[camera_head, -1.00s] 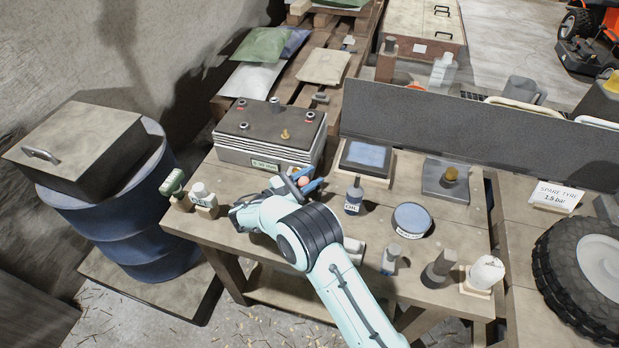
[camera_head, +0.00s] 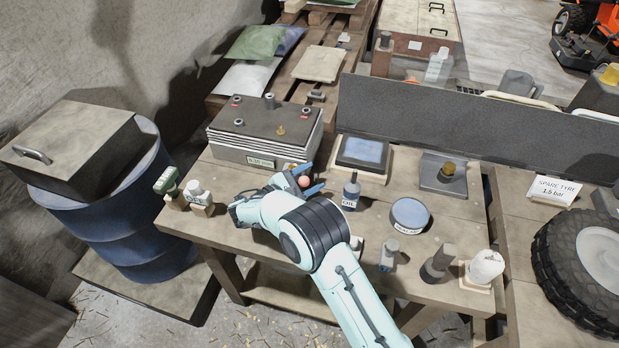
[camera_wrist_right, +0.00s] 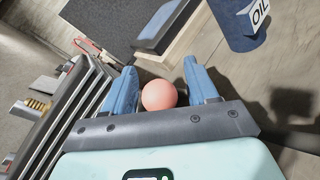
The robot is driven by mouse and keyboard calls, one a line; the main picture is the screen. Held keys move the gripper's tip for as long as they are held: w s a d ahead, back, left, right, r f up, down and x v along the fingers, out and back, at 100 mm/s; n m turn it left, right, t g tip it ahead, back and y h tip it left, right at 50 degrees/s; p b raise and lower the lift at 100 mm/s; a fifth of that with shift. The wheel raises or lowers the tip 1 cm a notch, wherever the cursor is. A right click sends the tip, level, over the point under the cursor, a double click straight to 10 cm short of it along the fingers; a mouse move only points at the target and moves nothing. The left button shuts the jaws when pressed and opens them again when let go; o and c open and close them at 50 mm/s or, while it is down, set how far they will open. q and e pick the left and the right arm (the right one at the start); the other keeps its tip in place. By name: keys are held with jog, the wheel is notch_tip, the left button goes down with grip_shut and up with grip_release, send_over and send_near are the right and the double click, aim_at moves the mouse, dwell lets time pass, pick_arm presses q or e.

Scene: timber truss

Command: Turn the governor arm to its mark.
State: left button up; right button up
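My right gripper (camera_head: 308,179) reaches over the workbench just in front of the grey layered box. Its two blue fingers are spread, with a pink ball (camera_head: 304,182) between them. In the right wrist view the ball (camera_wrist_right: 159,95) sits between the fingers of the gripper (camera_wrist_right: 162,88), with a small gap showing on each side. The ball may be the knob of the governor arm; the arm itself and its mark cannot be made out, and my gripper and forearm hide that part of the bench. My left gripper is not in view.
The layered box (camera_head: 262,142) stands close behind the gripper. An oil bottle (camera_head: 351,191) stands just to its right, then a round blue-topped tin (camera_head: 410,213). A framed blue panel (camera_head: 363,155) lies behind. An "OFF" block (camera_head: 200,199) is at the left bench edge.

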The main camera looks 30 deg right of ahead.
jog(key=shift+a, duration=0.1)
jog(key=a, duration=0.4)
jog(key=s+a+r, duration=0.1)
jog(key=a, duration=0.3)
jog(key=a+r, duration=0.1)
jog(key=a, duration=0.4)
jog(key=shift+s, duration=0.2)
